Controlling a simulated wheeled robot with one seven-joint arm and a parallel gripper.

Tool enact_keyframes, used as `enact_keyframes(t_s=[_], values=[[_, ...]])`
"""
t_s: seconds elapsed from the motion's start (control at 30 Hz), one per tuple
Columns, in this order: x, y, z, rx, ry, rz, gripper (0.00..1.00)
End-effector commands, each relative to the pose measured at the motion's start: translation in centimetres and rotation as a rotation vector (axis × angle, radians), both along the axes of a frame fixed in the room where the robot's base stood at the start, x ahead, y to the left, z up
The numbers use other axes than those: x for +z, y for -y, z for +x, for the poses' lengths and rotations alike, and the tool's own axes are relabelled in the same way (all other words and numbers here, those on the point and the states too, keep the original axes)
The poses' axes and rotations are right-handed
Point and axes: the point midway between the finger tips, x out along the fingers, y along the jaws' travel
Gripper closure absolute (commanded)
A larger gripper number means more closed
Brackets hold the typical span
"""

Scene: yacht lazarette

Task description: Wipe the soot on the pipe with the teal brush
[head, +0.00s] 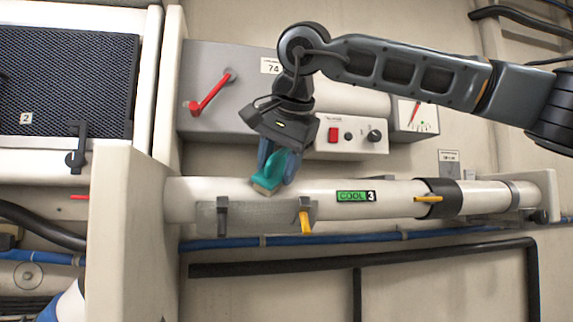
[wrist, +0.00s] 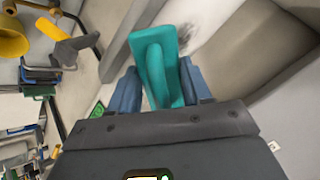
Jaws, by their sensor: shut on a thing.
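The teal brush (head: 267,172) is held in my gripper (head: 279,164), its pale bristle end down at the upper side of the white pipe (head: 330,190), left of the COOL 3 label. Whether the bristles touch the pipe is hard to tell. In the wrist view the brush (wrist: 152,55) sits between the two blue fingers of my gripper (wrist: 160,88), which are shut on it. A dark soot smudge (wrist: 188,36) shows on the pale surface just right of the brush in that view. I cannot make out the soot in the head view.
A clear plate (head: 258,215) with black and yellow clamp handles (head: 304,222) stands in front of the pipe. A grey box with a red lever (head: 210,92) and a switch panel (head: 350,137) are behind. A pale upright panel (head: 125,225) borders the left.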

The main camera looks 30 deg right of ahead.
Motion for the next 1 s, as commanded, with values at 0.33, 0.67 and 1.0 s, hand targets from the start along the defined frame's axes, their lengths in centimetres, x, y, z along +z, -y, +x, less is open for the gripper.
enact_keyframes(t_s=[0.33,0.67,1.0], values=[[0.1,-1.9,0.5,0.001,0.000,-0.001,0.76],[0.2,-3.5,1.0,0.000,0.001,0.000,0.76],[0.1,-5.6,1.8,0.000,0.001,0.000,0.76]])
